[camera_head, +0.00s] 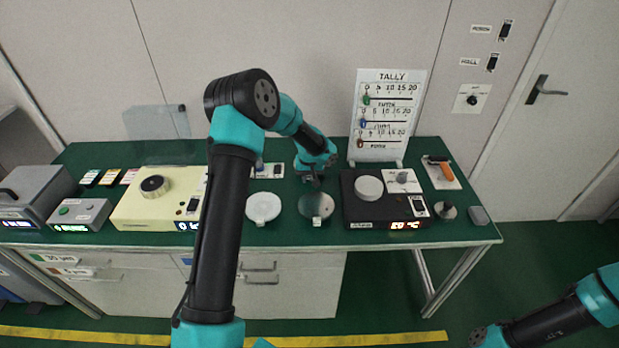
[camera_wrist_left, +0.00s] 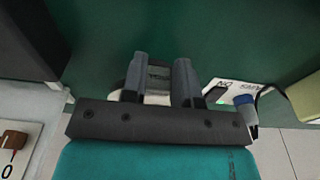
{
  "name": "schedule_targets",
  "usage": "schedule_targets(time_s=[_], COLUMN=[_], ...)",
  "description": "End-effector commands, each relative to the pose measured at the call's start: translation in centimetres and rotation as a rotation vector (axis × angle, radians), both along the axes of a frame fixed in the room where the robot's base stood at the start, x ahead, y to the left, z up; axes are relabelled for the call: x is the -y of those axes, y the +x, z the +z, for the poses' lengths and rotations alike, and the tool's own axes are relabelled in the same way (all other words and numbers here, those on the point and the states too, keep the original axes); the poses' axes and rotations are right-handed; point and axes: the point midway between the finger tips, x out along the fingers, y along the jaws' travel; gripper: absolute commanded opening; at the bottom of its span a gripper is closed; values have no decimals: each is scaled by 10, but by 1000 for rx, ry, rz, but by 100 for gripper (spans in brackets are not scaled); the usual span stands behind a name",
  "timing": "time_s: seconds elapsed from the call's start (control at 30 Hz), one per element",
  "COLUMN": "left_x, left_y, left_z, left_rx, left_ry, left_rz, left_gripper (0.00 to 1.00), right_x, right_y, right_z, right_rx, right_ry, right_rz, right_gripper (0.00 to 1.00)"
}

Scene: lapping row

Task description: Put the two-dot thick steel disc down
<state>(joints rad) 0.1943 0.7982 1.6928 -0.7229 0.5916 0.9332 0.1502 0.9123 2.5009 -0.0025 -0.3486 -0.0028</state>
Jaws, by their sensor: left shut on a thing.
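My left gripper (camera_head: 312,181) reaches down over the back middle of the green table (camera_head: 285,235), just behind a round grey plate. In the left wrist view its two fingers (camera_wrist_left: 158,82) are shut on a small grey piece (camera_wrist_left: 158,72), seen between them. I take this to be the thick steel disc; no dots can be made out on it. In the head view the gripper hides most of it, and I cannot tell whether it touches the table. My right gripper is outside the views; only part of my right arm shows at lower right.
The round grey plate (camera_head: 316,206) stands between a white round plate (camera_head: 263,207) and a black hotplate unit (camera_head: 382,212). A cream unit (camera_head: 152,211) with a knob stands left. The tally board (camera_head: 382,150) stands behind. Little free room lies around the gripper.

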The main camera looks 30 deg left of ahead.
Motion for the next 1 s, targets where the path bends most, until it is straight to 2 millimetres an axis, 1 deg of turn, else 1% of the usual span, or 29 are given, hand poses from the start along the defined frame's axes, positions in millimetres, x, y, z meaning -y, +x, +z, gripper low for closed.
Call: schedule_targets(time_s=[0.43,0.47,0.7,0.73,1.0], left_x=[0,0,0,0,0], left_y=[1,0,0,0,0], left_z=[-4,-5,-5,-5,-4], left_rx=[2,1,1,1,1], left_ry=[0,0,0,0,0], left_rz=[1,1,1,1,1], left_gripper=[0,28,51,53,53], right_x=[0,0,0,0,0], right_y=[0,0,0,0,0], right_z=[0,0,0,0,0], right_rx=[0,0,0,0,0], right_ry=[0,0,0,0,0], right_rz=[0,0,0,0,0], right_gripper=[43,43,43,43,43])
